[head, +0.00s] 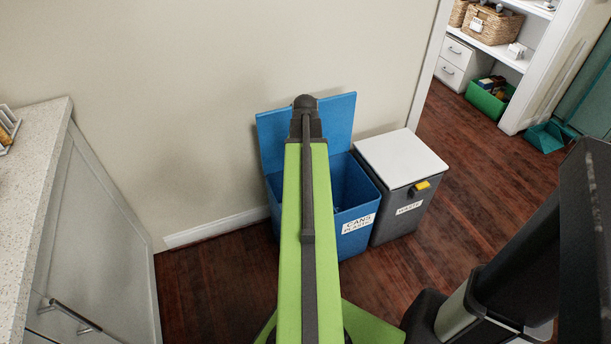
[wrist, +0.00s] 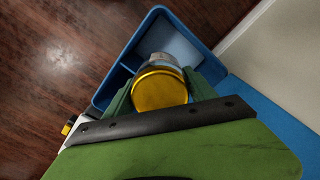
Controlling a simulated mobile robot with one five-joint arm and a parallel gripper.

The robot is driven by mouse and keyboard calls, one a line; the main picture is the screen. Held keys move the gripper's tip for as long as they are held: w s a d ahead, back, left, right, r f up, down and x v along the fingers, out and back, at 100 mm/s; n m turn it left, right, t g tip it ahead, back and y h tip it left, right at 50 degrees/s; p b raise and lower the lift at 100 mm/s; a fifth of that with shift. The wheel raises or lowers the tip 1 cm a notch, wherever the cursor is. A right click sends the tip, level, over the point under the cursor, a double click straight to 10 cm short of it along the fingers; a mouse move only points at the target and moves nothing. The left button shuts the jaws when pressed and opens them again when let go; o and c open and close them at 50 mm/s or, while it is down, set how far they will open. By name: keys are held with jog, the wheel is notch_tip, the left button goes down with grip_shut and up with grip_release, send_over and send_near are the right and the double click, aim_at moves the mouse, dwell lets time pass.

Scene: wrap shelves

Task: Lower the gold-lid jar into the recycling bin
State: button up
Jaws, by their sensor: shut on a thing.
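The gold-lid jar (wrist: 160,89) shows in the wrist view, its round gold lid facing the camera and a little of its pale body beyond it. My gripper (wrist: 162,90) is shut on it, with a green finger on each side. The jar is over the open blue recycling bin (wrist: 128,42), whose inside shows around it. I cannot tell how far the jar is above or below the rim. In the head view the blue bin (head: 356,222) stands against the wall with its lid raised. My green arm hides the gripper and the jar there.
A dark grey waste bin (head: 394,215) with a white lid (head: 401,161) stands close to the right of the blue bin. A cabinet with a pale counter (head: 35,150) is at the left. Open dark wood floor (head: 205,290) lies in front.

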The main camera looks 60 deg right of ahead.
notch_tip(320, 180, down, 10)
jog(key=b, duration=1)
notch_tip(320, 180, down, 20)
jog(key=b, duration=1.9)
jog(key=shift+r+b, duration=0.15)
jog(key=shift+b, duration=0.25)
dwell(0.6)
jog(key=shift+f+b, duration=1.8)
dwell(1.0)
